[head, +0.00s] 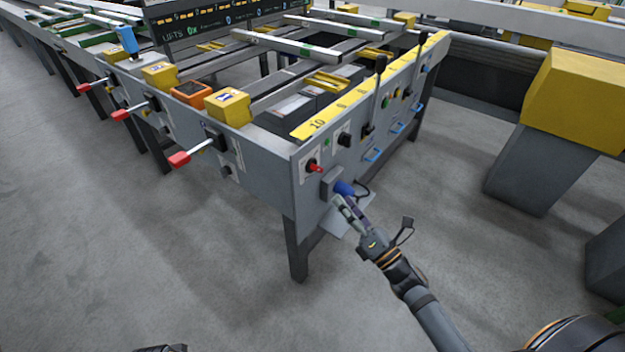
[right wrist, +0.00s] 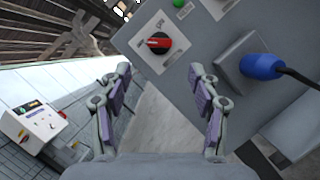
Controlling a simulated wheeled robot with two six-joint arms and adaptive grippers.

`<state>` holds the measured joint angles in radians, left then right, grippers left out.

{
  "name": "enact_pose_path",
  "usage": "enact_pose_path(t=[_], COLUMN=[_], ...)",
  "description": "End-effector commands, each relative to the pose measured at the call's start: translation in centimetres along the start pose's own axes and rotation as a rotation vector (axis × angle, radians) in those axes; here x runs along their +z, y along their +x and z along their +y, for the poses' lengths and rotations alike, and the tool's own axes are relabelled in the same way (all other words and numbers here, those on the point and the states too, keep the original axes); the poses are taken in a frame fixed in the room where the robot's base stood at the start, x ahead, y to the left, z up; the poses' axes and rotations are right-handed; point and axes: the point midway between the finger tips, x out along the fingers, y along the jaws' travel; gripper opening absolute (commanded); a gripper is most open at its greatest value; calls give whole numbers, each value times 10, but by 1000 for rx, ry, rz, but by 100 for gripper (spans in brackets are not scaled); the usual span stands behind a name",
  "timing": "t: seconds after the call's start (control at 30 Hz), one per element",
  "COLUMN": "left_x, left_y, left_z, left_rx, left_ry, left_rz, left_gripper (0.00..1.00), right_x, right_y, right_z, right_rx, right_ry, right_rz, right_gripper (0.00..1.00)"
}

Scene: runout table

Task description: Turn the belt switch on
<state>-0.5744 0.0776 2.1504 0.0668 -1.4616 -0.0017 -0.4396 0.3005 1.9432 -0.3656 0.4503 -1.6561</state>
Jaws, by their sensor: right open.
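A rotary switch with a red handle (head: 313,167) sits on the near corner of the grey table's side panel. In the right wrist view the red and black knob (right wrist: 159,43) is on a white label plate, its bar lying nearly level in the picture. The lettering is too small to read surely. My right gripper (head: 345,208) is below and right of the switch in the head view, near a blue plug. In the right wrist view its fingers (right wrist: 160,75) are open and empty, apart from the panel, with the knob beyond the gap. My left gripper does not clearly show.
The blue plug (right wrist: 262,66) with a black cable sticks out from a grey box right of the switch. A black knob (head: 345,140), upright levers (head: 380,80) and blue handles line the same panel. Red-handled levers (head: 180,159) stick out on the left face. Floor in front is clear.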

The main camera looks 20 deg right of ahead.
Motion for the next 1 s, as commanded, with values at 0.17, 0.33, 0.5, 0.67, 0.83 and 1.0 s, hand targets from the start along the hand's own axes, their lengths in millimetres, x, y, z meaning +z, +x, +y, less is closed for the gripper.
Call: enact_pose_path(t=[0.17,0.33,0.5,0.67,0.83,1.0], left_x=[0,0,2,5,7,7], left_y=[0,14,43,60,66,66], left_z=[0,-4,-10,-14,-15,-15], left_rx=[-1,-7,-19,-26,-28,-28], left_ry=[-1,-5,-11,-13,-14,-14], left_rz=[0,0,5,9,11,11], left_gripper=[40,40,40,40,40,40], right_x=[2,5,4,3,1,1], right_y=[8,41,77,98,106,105], right_z=[2,2,2,0,0,-1], right_rx=[-1,-2,-4,-5,-6,-6], right_ry=[-1,1,3,4,4,4], right_rz=[-1,-5,-3,-1,1,1], right_gripper=[62,62,62,62,62,62])
